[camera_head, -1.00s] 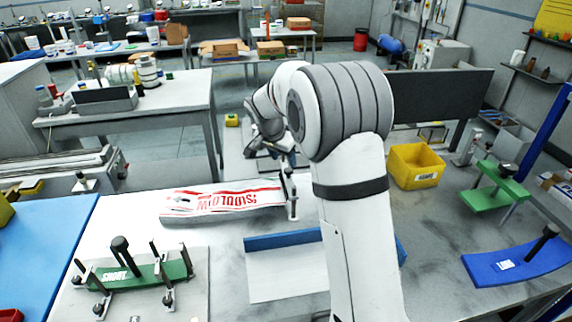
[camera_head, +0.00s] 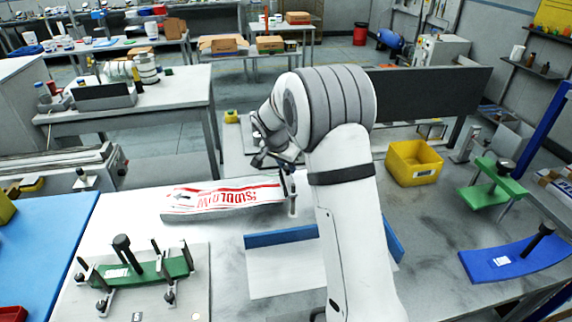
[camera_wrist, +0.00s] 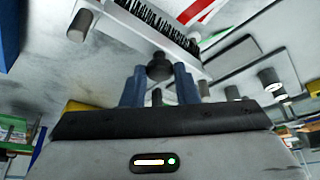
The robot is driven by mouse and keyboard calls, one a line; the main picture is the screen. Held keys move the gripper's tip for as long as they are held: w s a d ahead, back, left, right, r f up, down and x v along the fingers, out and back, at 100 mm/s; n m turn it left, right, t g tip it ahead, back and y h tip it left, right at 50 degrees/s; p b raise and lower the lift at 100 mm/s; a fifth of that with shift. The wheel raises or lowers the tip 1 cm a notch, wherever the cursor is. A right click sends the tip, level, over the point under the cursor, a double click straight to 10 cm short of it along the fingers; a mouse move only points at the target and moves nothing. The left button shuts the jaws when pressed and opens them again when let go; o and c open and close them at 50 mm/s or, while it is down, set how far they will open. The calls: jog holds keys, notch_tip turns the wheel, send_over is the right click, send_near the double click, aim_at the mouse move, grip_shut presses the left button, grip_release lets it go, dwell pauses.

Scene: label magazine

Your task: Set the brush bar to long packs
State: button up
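The brush bar (camera_wrist: 165,22) shows in the wrist view as a pale bar with a row of black bristles. A black knob (camera_wrist: 159,66) stands at its near side. My gripper (camera_wrist: 160,76) has its two blue fingers on either side of this knob, close against it with no clear gap. In the head view my arm hides most of the gripper. A white pack with red print (camera_head: 225,196) lies on the bench, and a small upright post (camera_head: 292,194) stands at its right end. I cannot make out the bar's setting marks.
A green plate with black posts (camera_head: 140,272) stands at the front left. A blue curved plate (camera_head: 515,258) with a black handle lies at the right, near a green stand (camera_head: 493,190). A yellow bin (camera_head: 414,163) stands behind. A blue-edged white tray (camera_head: 284,240) is beside my arm.

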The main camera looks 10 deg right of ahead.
aim_at(286, 173)
grip_shut()
notch_tip(286, 173, down, 4)
jog(key=b, duration=0.4)
jog(key=shift+r, duration=0.25)
jog(key=shift+s+r, duration=0.1)
jog(key=shift+o, duration=1.9)
grip_release()
jog(key=shift+o, duration=1)
